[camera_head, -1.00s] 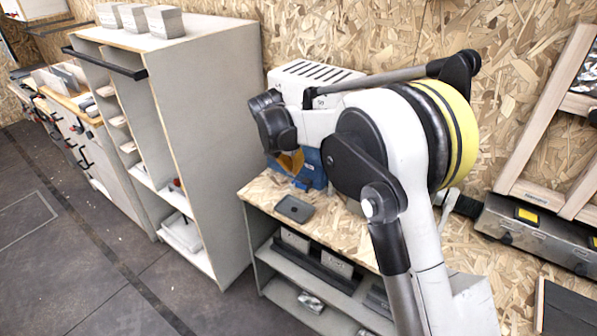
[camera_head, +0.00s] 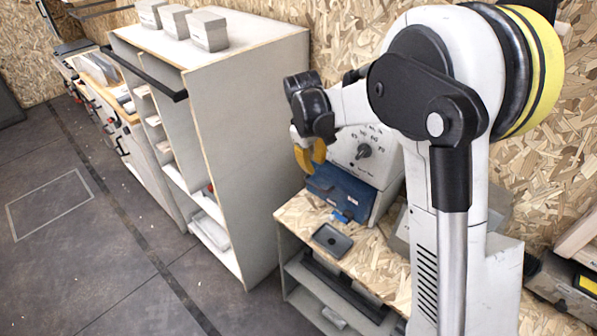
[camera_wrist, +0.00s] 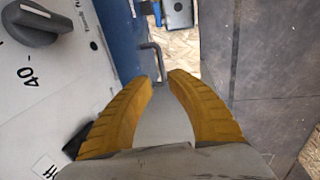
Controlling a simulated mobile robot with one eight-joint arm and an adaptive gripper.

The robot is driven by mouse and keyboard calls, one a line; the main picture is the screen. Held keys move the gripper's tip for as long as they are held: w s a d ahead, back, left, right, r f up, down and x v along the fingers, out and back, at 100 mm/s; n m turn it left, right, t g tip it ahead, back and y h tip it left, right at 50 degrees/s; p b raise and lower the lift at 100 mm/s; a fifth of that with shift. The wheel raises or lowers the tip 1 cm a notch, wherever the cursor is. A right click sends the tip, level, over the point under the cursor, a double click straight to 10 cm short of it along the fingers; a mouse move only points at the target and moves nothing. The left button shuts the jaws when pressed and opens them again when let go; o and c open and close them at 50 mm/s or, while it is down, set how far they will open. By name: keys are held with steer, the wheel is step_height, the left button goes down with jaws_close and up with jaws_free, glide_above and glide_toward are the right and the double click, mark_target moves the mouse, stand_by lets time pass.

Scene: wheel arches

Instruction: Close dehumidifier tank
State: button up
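The dehumidifier is a white box (camera_head: 372,150) with a dark knob on the bench. Its blue tank (camera_head: 345,188) juts out, tilted, from the lower front. In the wrist view the white panel (camera_wrist: 40,85) with its grey knob is at left, and the blue tank (camera_wrist: 122,40) runs beside it. A thin dark handle (camera_wrist: 153,55) stands out from the tank, just beyond my fingertips. My gripper (camera_wrist: 163,77) has yellow fingers apart with nothing between them. In the head view my gripper (camera_head: 309,160) is at the machine's left front, above the tank; contact cannot be told.
A dark tray (camera_head: 332,240) and a small blue item (camera_head: 342,216) lie on the chipboard bench top (camera_head: 300,213). A tall grey cabinet (camera_head: 245,130) with blocks on top stands to the left. Floor (camera_head: 60,255) in front of the cabinets is clear.

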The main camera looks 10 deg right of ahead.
mark_target(318, 187)
steer(key=f+b, duration=0.1)
steer(key=f, duration=0.2)
steer(key=d+f, duration=0.1)
steer(key=f, duration=0.3)
steer(key=f+b, duration=0.1)
steer(key=f, duration=0.2)
steer(key=shift+w+d+f+b, duration=0.15)
steer(key=shift+w+d+b, duration=0.15)
steer(key=shift+d+b, duration=0.1)
jaws_close()
